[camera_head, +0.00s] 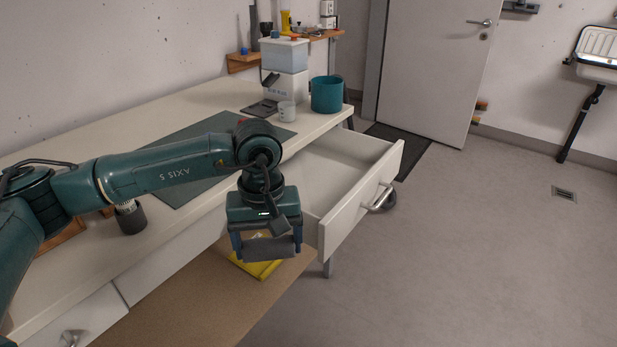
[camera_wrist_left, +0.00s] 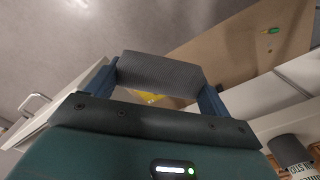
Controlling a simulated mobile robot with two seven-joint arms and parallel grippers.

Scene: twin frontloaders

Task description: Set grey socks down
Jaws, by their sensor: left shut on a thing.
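The grey socks (camera_head: 270,249) are a rolled dark grey bundle held between the fingers of my left gripper (camera_head: 267,246). They also show in the left wrist view (camera_wrist_left: 159,73), spanning the gap between both blue fingers. The left gripper is shut on them and hangs in front of the desk, beside the open drawer (camera_head: 345,222). A yellow thing (camera_head: 256,268) lies below and behind the socks on a brown surface (camera_head: 215,300), partly hidden by them. My right gripper is in neither view.
The drawer sticks out over the floor. Open floor (camera_head: 470,250) lies to the right.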

